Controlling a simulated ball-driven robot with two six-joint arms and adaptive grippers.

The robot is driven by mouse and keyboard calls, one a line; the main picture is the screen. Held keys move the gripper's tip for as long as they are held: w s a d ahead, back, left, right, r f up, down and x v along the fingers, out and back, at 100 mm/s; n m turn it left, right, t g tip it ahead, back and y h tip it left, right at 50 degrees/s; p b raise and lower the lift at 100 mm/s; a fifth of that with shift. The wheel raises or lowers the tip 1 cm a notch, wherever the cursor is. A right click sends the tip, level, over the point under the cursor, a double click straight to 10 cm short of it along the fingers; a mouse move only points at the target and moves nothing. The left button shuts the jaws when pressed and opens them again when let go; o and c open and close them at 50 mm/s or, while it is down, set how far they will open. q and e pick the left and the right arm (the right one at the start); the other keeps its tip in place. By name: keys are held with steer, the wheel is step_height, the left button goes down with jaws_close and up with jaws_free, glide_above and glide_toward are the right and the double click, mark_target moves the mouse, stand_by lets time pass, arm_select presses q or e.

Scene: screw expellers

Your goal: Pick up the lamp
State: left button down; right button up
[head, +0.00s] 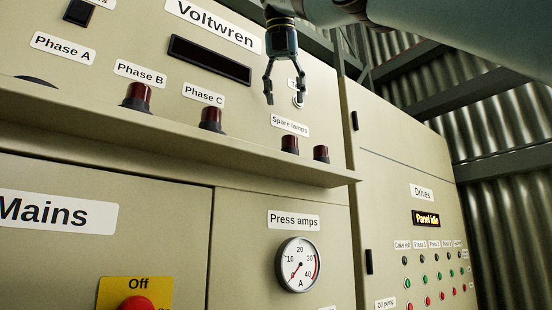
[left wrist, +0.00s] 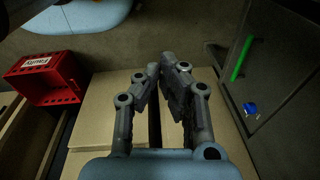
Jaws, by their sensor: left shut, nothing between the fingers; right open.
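Two dark red spare lamps stand upright on the ledge under the "Spare lamps" label: the left one (head: 290,144) and the right one (head: 321,154). Similar red lamps sit under the Phase B label (head: 138,95) and the Phase C label (head: 211,118). A dark cap at Phase A (head: 38,80) is partly hidden by the ledge. My right gripper (head: 284,101) points down, open and empty, above the spare lamps and apart from them. My left gripper (left wrist: 161,70) is shut and empty in the left wrist view, with no lamp near it.
The ledge (head: 180,142) juts out along the cabinet front. Below it are a press amps gauge (head: 298,265) and a red Off button (head: 137,303). A drives panel (head: 426,219) is at right. The left wrist view shows a red crate (left wrist: 44,78) and a green bar (left wrist: 241,59).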

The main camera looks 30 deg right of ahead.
mark_target(290, 138)
steer(key=b+x, duration=0.1)
steer(key=x, duration=0.2)
steer(key=b+x, duration=0.1)
steer(key=shift+s+d+f+b, duration=0.2)
steer(key=shift+f+b, duration=0.1)
steer(key=shift+f, duration=0.1)
steer(key=shift+w+d+f, duration=0.1)
steer(key=shift+w+f, duration=0.1)
steer(key=x, duration=0.2)
steer(key=b+x, duration=0.1)
steer(key=x, duration=0.1)
steer(key=shift+w+d+f+b, duration=0.15)
steer(key=shift+w+d+b, duration=0.15)
steer(key=shift+w, duration=0.1)
steer(key=shift+w+d+f, duration=0.15)
steer(key=shift+c, duration=0.6)
steer(key=shift+s+a, duration=0.2)
steer(key=shift+c, duration=1.1)
steer(key=c, duration=0.4)
steer(key=shift+c, duration=1.1)
arm_select(q)
steer(key=f, duration=0.1)
steer(key=s+f, duration=0.1)
steer(key=f, duration=0.1)
steer(key=s+f, duration=0.1)
steer(key=shift+s+f, duration=0.2)
steer(key=shift+f, duration=0.1)
arm_select(e)
steer(key=shift+d, duration=0.1)
